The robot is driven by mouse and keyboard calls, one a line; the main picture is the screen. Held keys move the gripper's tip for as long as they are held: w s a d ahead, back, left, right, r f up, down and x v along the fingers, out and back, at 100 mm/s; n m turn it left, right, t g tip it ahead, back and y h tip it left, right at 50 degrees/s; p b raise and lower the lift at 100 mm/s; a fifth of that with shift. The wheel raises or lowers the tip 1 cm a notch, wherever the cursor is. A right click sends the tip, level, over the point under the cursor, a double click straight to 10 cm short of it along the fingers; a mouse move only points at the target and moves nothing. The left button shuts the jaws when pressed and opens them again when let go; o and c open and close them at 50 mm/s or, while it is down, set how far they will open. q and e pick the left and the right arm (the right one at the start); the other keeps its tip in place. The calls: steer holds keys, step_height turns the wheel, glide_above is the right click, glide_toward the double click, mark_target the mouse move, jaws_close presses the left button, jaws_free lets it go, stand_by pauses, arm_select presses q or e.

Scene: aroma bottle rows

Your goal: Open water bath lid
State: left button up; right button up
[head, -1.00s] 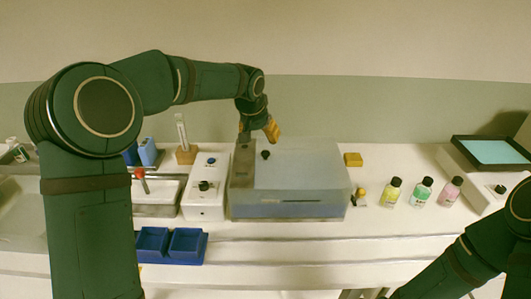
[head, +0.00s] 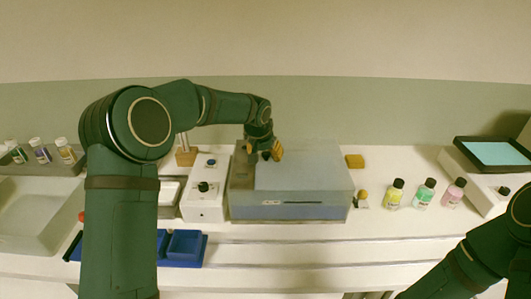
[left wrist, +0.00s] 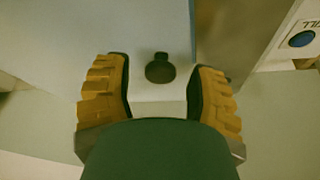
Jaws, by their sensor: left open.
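The water bath (head: 290,211) is a grey-blue box in the middle of the bench, with a pale flat lid (head: 305,170) lying over its top. A small dark knob (head: 265,156) stands near the lid's back left; it also shows in the left wrist view (left wrist: 160,69). My left gripper (head: 264,154) is right at the knob in the head view, partly covering it. In the left wrist view its yellow padded fingers (left wrist: 158,95) are open on either side, with the knob between and just beyond them, not gripped. My right gripper is out of view; only the right arm shows.
A white control box (head: 205,206) stands left of the bath. Blue trays (head: 184,248) sit at the front left. A yellow block (head: 354,161) and several bottles (head: 424,194) stand to the right, then a device with a teal screen (head: 492,153).

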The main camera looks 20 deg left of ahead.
arm_select(q)
jaws_close()
steer(key=shift+r, duration=0.1)
